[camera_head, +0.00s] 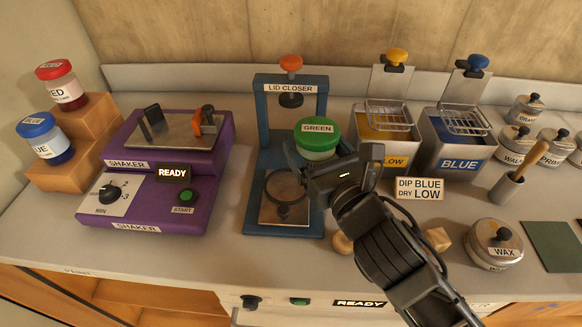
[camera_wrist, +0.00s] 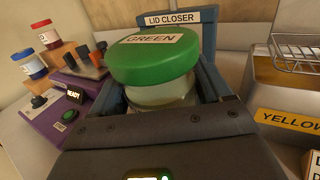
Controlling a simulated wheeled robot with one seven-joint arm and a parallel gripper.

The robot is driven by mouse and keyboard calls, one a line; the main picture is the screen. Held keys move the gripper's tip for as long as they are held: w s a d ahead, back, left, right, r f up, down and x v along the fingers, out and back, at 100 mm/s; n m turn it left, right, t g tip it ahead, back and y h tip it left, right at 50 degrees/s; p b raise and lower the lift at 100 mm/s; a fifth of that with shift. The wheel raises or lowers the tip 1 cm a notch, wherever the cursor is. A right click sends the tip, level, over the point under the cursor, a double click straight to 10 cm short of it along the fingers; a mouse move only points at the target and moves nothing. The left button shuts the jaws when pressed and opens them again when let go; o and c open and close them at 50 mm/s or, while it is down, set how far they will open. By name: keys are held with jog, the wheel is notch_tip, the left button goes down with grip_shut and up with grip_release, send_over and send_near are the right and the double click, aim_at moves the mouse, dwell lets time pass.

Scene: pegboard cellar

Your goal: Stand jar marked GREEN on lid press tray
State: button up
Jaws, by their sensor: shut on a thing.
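The jar marked GREEN (camera_head: 317,143) has a green lid and a pale body. My gripper (camera_head: 312,168) is shut on it and holds it upright, at the right side of the lid closer (camera_head: 289,88). In the wrist view the green lid (camera_wrist: 152,65) fills the middle, and the gripper body hides the jar's lower part. The lid closer is a blue frame with an orange knob on top. Its press tray (camera_head: 283,212), a brownish plate with a dark ring, lies below and left of the jar. The tray looks empty.
A purple shaker (camera_head: 160,190) stands left, with RED (camera_head: 62,85) and BLUE (camera_head: 46,138) jars on wooden steps beyond. YELLOW (camera_head: 384,143) and BLUE (camera_head: 455,150) dip tanks stand right. A DIP BLUE DRY LOW sign (camera_head: 419,189) and wooden pieces (camera_head: 437,239) sit near my arm.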

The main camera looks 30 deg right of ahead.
jog(key=shift+w+a+f+b, duration=0.5)
jog(key=shift+w+f, duration=0.35)
jog(key=shift+f, duration=0.4)
jog(key=shift+w+a+f+b, duration=0.45)
jog(key=shift+w+f, duration=0.45)
jog(key=shift+f, duration=0.3)
jog(key=shift+w+a+f+b, duration=0.5)
jog(key=shift+w+f, duration=0.35)
jog(key=shift+f, duration=0.4)
jog(key=shift+f, duration=0.2)
jog(key=o, duration=1.3)
jog(key=shift+c, duration=0.2)
jog(key=shift+r, duration=0.15)
jog(key=s+b, duration=0.1)
jog(key=s, duration=0.6)
jog(key=s+a+b, duration=0.1)
jog(key=s, duration=0.2)
jog(key=shift+s+a+b, duration=0.1)
jog(key=shift+s+b, duration=0.15)
jog(key=shift+b, duration=0.05)
jog(key=shift+s+a, duration=0.1)
jog(key=shift+s, duration=0.65)
